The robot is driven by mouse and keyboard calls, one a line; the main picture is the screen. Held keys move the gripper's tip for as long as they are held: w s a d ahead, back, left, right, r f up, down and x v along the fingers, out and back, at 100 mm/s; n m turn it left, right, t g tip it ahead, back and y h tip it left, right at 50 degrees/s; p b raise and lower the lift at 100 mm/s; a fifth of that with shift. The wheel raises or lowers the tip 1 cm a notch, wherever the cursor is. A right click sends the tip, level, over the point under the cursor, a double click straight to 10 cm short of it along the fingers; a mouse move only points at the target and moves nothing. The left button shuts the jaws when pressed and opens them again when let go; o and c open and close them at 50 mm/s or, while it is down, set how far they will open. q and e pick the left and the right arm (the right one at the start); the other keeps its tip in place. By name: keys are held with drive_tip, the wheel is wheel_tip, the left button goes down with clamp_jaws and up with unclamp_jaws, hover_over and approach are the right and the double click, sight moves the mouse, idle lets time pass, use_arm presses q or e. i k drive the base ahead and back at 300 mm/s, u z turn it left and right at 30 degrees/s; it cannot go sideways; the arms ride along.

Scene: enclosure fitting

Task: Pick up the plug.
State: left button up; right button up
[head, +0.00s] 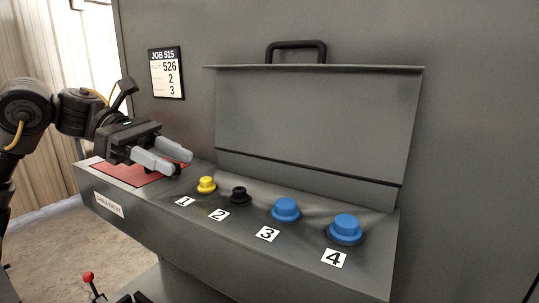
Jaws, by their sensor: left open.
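Several plugs stand in a row on the grey ledge of the enclosure in the head view. A small yellow plug (206,185) is at label 1 and a blue plug (286,209) is at label 3. A larger blue plug (345,229) is at label 4. At label 2 there is a black round piece (239,195); I cannot tell whether it is a plug or an empty fitting. My left gripper (184,163) is open and empty, above the red mat (113,172), left of and a little above the yellow plug. My right gripper is not in view.
A raised panel with a black handle (296,46) stands behind the row. A job card (166,73) reading JOB 515 with 526, 2 and 3 hangs on the wall. A red-knobbed lever (88,277) is at the lower left. Space above the plugs is clear.

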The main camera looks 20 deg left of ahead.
sight(285, 210)
drive_tip(key=k, duration=2)
